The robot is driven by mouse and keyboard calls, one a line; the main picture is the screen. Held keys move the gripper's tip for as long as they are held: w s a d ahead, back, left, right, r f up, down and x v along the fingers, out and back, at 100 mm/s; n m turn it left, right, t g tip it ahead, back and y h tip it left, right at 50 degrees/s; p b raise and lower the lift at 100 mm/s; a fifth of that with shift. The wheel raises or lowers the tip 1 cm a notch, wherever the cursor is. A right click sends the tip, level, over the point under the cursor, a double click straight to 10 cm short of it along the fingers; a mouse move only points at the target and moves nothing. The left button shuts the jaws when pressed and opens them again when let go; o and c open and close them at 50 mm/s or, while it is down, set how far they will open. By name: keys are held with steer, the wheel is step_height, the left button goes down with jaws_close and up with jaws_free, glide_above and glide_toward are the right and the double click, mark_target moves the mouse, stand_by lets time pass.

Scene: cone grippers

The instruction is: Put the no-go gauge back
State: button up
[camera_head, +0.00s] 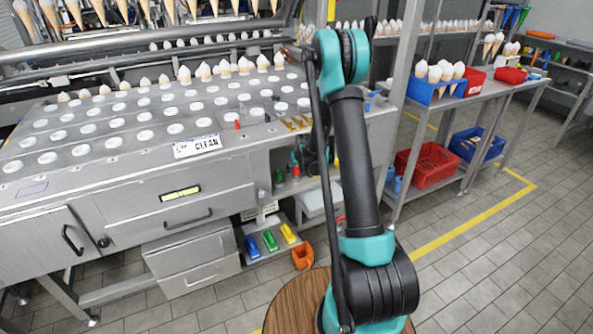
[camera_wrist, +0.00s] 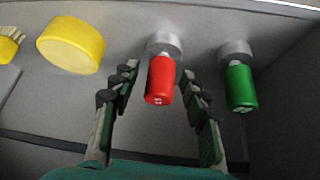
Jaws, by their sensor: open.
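The no-go gauge, taken as the red-handled one (camera_wrist: 160,80), is in the wrist view with its top end at a round grey metal socket (camera_wrist: 165,43). I cannot tell how deep it sits. My gripper (camera_wrist: 158,74) is open, with one finger on each side of the red handle. A gap shows on both sides, so the fingers do not appear to grip it. A green-handled gauge (camera_wrist: 240,88) is at a similar socket to the right.
In the wrist view a yellow round object (camera_wrist: 71,45) and a brush (camera_wrist: 9,46) lie to the left. The head view shows the machine with its drawers (camera_head: 172,208), coloured blocks (camera_head: 270,240) on a low shelf, and a rack with a red crate (camera_head: 427,168). Floor is free at right.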

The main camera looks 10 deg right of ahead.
steer(key=shift+s+r, duration=0.25)
steer(key=shift+r, duration=0.3)
steer(key=v, duration=0.2)
steer(key=shift+s+d, duration=0.1)
steer(key=shift+s, duration=0.3)
steer(key=s+d+r, duration=0.1)
steer(key=s+r, duration=0.2)
steer(key=s, duration=1)
steer(key=s+d+r+m+g, duration=0.1)
steer(key=s+r, duration=0.3)
steer(key=s, duration=0.9)
steer(key=s+d+r+g+h, duration=0.1)
steer(key=s+r, duration=0.2)
steer(key=s, duration=1)
steer(key=shift+s+d+r+m, duration=0.15)
steer(key=shift+d+r+m, duration=0.1)
steer(key=shift+d+m, duration=0.1)
steer(key=shift+c, duration=0.4)
